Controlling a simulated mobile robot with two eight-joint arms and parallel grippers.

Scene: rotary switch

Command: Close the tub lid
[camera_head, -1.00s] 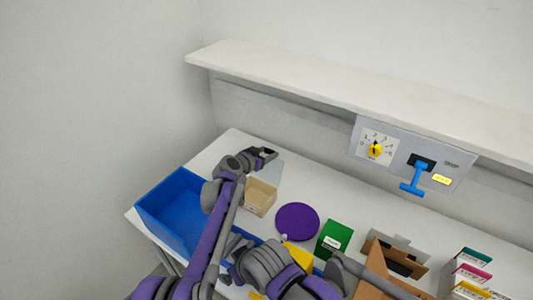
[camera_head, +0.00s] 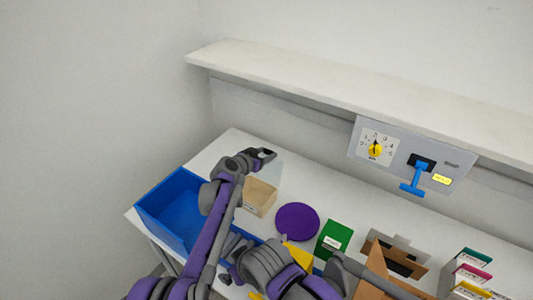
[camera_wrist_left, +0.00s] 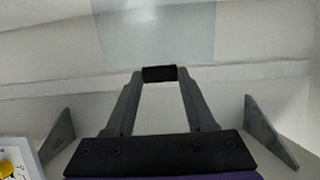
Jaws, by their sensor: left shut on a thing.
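The tub (camera_head: 259,199) is a small beige open box on the table, right of the blue bin. A faint see-through lid (camera_head: 272,168) stands raised behind and above it, and its pane (camera_wrist_left: 155,35) also shows at the top of the left wrist view. My left gripper (camera_head: 266,154) is above the back of the tub, at the lid's upper edge. In the left wrist view its fingers (camera_wrist_left: 159,73) are together at a dark block against the pane's edge, shut on the lid. My right arm crosses the bottom middle; its fingertips cannot be made out.
A blue bin (camera_head: 160,205) is at left. A purple disc (camera_head: 297,221), a green box (camera_head: 334,238) and an open cardboard box (camera_head: 378,275) lie to the right. A shelf (camera_head: 330,95) overhangs the back; a panel with a yellow knob (camera_head: 375,149) and blue handle (camera_head: 416,177) hangs below it.

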